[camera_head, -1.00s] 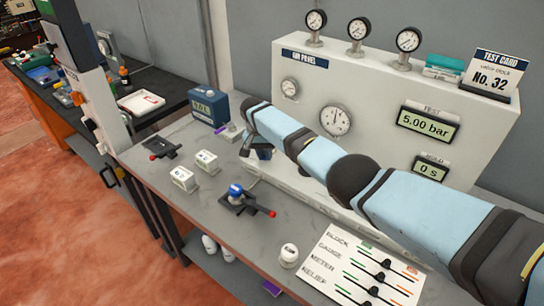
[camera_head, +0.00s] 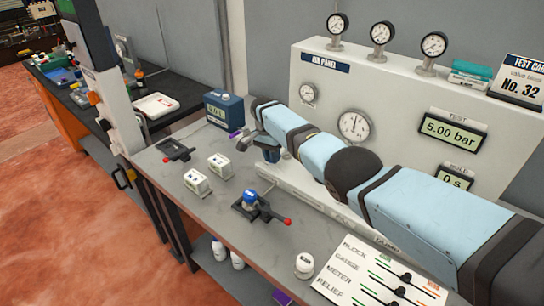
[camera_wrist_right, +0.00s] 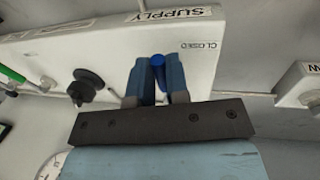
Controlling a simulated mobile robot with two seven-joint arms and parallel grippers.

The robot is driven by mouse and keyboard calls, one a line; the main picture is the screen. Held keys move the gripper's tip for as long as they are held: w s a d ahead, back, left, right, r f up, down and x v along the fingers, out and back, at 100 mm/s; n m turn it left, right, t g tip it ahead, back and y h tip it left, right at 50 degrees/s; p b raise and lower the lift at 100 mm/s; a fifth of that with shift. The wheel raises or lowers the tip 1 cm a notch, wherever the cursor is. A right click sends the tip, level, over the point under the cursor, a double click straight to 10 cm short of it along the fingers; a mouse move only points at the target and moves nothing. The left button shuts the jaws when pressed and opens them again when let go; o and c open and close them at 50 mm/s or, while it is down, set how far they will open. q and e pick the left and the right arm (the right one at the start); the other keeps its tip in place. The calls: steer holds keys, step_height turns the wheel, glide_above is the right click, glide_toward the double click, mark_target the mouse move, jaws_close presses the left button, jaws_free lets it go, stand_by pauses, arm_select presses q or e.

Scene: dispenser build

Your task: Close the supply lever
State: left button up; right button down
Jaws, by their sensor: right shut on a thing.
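The supply lever's blue end (camera_wrist_right: 157,72) shows between the two fingers of my right gripper (camera_wrist_right: 160,75) in the right wrist view. The fingers are closed on it, and they hide most of the lever. It stands in front of a white panel (camera_wrist_right: 205,62) with a "SUPPLY" label (camera_wrist_right: 172,14) and a small "CLOSED" mark (camera_wrist_right: 198,48). In the head view my right gripper (camera_head: 269,152) is at the left end of the air panel (camera_head: 385,85), where my arm hides the lever. My left gripper is out of view.
A black knob (camera_wrist_right: 86,86) sits on the panel beside the fingers. On the bench (camera_head: 215,225) are a blue meter (camera_head: 223,110), two white blocks, a clamp holding a blue-topped part (camera_head: 250,198), and a white cap (camera_head: 305,266). The bench front has some bare room.

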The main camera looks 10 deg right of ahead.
steer(key=shift+r, duration=0.1)
steer(key=c, duration=1.1)
jaws_free()
steer(key=shift+w, duration=0.1)
steer(key=shift+r, duration=0.1)
step_height(320, 180, up, 13)
steer(key=w+a, duration=0.1)
steer(key=w, duration=0.1)
steer(key=shift+a+r+b, duration=0.15)
steer(key=shift+a+b, duration=0.15)
steer(key=shift+b, duration=0.1)
